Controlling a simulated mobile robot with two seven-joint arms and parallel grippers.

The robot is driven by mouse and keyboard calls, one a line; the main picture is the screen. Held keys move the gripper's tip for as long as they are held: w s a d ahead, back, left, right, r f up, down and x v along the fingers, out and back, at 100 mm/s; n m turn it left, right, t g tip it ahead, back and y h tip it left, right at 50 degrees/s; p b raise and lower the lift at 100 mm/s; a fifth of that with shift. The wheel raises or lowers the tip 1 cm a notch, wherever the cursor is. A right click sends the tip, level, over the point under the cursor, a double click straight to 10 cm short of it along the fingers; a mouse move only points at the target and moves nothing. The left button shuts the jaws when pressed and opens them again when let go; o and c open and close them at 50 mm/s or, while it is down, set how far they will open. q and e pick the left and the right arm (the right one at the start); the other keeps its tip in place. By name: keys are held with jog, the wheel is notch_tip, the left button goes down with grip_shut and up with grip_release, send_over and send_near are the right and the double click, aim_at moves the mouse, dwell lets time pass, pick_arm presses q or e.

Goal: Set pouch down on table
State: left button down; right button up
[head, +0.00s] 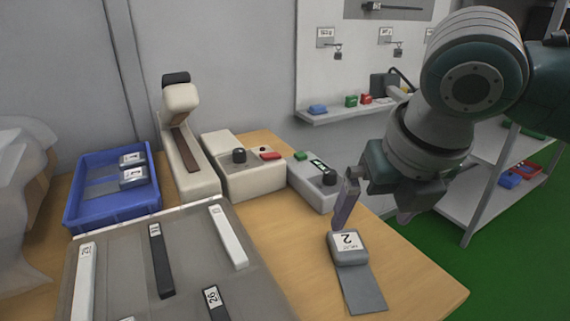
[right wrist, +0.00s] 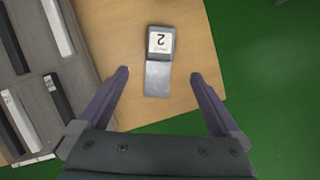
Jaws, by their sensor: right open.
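The grey pouch (head: 362,286) lies flat on the wooden table (head: 423,274), close to its right front edge. It has a white label marked 2 on its thicker end. In the right wrist view the pouch (right wrist: 158,78) lies ahead of and between the two fingers. My right gripper (head: 375,213) is open and empty, above and just behind the pouch; its fingers also show wide apart in the right wrist view (right wrist: 160,84). No contact with the pouch shows. My left gripper is not in view.
A grey tray (head: 190,262) with black and white strips covers the table's left front. A blue bin (head: 112,212) holds similar pouches. A white sealer-like device (head: 187,150) and control boxes (head: 245,178) stand behind. A shelf rack (head: 480,190) stands right over green floor.

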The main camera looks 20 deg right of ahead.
jog(key=s+a+f+m+y, duration=0.25)
jog(key=s+a+m, duration=0.6)
jog(key=m, duration=0.45)
jog(key=s+d+f+m, duration=0.1)
jog(key=s+d+m, duration=0.1)
jog(key=s+m, duration=0.7)
jog(key=m+h, duration=0.1)
jog(key=m, duration=0.7)
jog(key=shift+s+d+m+g, duration=0.2)
jog(key=shift+m+g, duration=0.1)
jog(key=shift+g, duration=0.1)
jog(key=shift+f, duration=0.1)
